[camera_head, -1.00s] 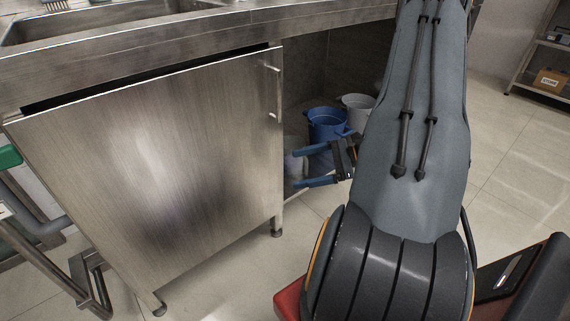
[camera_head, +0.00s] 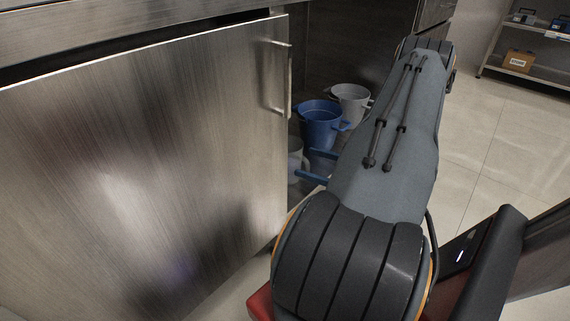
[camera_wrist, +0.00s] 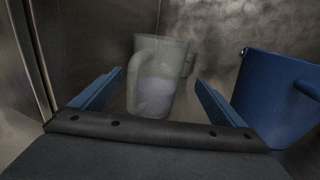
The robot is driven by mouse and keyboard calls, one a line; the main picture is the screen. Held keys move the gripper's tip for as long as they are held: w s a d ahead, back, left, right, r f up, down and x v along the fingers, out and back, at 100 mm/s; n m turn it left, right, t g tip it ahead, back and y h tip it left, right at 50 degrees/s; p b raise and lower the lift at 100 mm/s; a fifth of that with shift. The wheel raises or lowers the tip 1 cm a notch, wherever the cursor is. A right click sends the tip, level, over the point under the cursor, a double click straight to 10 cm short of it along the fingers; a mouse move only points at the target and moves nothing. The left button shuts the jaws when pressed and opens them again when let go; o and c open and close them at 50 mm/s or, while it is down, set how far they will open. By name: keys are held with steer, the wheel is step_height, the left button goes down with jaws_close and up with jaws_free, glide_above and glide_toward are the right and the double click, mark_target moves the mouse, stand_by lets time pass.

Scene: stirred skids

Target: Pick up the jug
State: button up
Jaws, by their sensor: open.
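The jug (camera_wrist: 160,88) is pale and translucent, and stands upright inside the cabinet, in the middle of the wrist view. Its handle faces left in that view. In the head view the jug (camera_head: 294,160) is partly hidden by the cabinet door's edge. My gripper (camera_wrist: 159,77) is open and empty. Its two blue fingers point at the jug, which lies ahead between them in the wrist view; I cannot tell how far off it is. In the head view the blue fingers of my gripper (camera_head: 306,163) show just right of the door edge, close to the jug.
A blue bucket (camera_head: 320,128) stands close right of the jug; it also shows in the wrist view (camera_wrist: 272,95). A grey bucket (camera_head: 350,97) stands behind it. The steel cabinet door (camera_head: 150,160) blocks the left. Open floor (camera_head: 495,150) lies to the right.

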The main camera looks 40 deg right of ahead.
mark_target(300, 162)
steer(key=b+x, duration=0.1)
steer(key=x, duration=0.1)
steer(key=b+x, duration=0.1)
steer(key=x, duration=0.1)
steer(key=b+x, duration=0.1)
steer(key=x, duration=0.1)
steer(key=shift+a+f, duration=0.25)
steer(key=shift+f, duration=0.05)
steer(key=shift+w+a+r, duration=0.1)
steer(key=shift+w+a, duration=0.1)
steer(key=shift+w, duration=0.25)
steer(key=c, duration=1.5)
